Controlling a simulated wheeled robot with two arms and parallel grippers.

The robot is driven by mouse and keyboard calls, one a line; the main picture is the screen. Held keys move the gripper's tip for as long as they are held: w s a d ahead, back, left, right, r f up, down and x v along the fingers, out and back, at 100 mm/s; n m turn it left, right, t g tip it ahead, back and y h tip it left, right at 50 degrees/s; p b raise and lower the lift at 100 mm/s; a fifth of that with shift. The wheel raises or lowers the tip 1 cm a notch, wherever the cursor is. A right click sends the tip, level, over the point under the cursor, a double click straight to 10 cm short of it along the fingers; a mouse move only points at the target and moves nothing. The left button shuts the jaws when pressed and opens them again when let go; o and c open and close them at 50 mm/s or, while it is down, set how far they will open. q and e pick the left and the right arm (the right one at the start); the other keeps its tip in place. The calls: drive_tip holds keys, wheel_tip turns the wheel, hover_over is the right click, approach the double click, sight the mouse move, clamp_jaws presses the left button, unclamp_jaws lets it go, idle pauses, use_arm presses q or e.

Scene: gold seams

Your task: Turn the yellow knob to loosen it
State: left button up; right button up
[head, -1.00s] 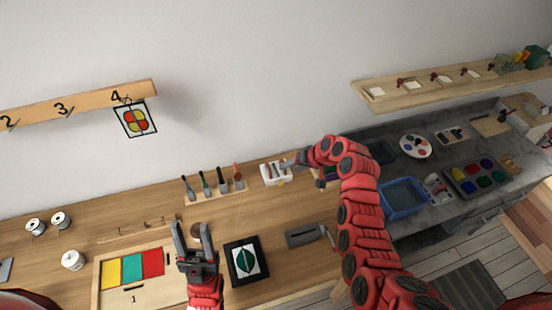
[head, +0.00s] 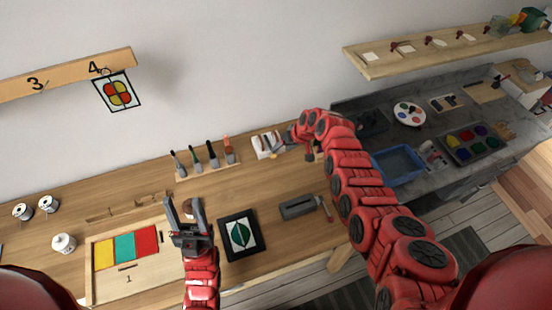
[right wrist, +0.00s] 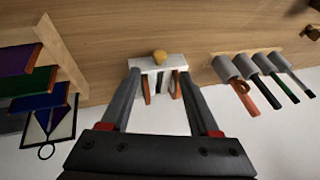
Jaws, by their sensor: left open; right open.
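The yellow knob (right wrist: 160,57) sits on a white block (right wrist: 143,64) with dark and orange-brown pieces in slots, seen in the right wrist view. My left gripper (head: 185,208) is open and empty above the bench, left of the black-framed leaf picture (head: 241,234).
A rack of upright tools (head: 208,165) stands close left of the block. A grey tool (head: 298,208) lies in front on the bench. Bare bench lies between block and leaf picture.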

sight(275, 155)
drive_tip(key=b+x, duration=0.6)
drive_tip(key=shift+f+b, duration=0.35)
drive_tip(key=shift+w+a+f+b, duration=0.15)
drive_tip(key=shift+a+f+b, duration=0.1)
drive_tip(key=shift+b, duration=0.3)
clamp_jaws()
